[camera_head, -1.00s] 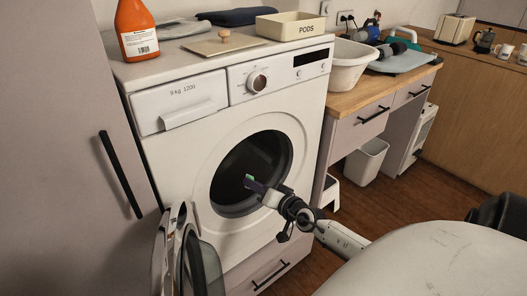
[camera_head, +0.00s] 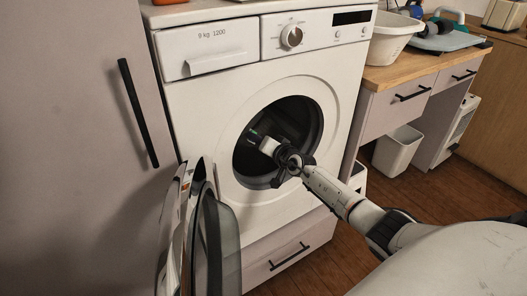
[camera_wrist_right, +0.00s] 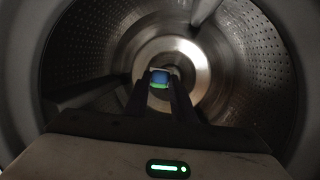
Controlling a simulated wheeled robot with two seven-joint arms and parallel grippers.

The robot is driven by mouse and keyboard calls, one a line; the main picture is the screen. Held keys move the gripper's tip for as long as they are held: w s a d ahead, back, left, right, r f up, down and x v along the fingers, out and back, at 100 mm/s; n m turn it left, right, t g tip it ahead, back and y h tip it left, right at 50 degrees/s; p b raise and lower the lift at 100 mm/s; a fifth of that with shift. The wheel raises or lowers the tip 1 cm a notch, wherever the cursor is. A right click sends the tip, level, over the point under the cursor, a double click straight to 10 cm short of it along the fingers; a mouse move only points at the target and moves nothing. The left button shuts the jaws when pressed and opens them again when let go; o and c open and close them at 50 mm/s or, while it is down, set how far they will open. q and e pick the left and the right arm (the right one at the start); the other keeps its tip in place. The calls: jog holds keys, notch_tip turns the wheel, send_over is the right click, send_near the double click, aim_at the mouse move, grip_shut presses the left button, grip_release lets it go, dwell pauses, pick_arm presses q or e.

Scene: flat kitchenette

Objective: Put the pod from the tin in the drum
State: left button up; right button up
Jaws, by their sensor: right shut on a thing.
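The washing machine (camera_head: 210,110) stands ahead with its round door (camera_head: 215,240) swung open to the left. My right gripper (camera_head: 252,136) reaches through the opening into the dark drum (camera_head: 300,118). In the right wrist view the gripper (camera_wrist_right: 160,88) is shut on a small blue and green pod (camera_wrist_right: 159,79), held between the fingertips inside the drum. The drum's perforated metal wall (camera_wrist_right: 245,65) surrounds it, and the pod is in front of the drum's back. The pods tin is out of the head view now. My left gripper is not in view.
A tall cabinet (camera_head: 70,150) with a black handle stands at the left. A white basin (camera_head: 393,38) sits on the wooden counter at the right, with a white bin (camera_head: 397,150) below. A drawer (camera_head: 290,250) is under the machine.

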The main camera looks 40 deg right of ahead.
jog(key=b+x, duration=0.4)
jog(key=shift+w+f+b, duration=0.25)
jog(key=shift+b, duration=0.1)
jog(key=shift+w+d+r+b, duration=0.15)
jog(key=shift+w+b, duration=0.45)
jog(key=shift+w, duration=0.1)
jog(key=o, duration=0.8)
jog(key=shift+s, duration=0.1)
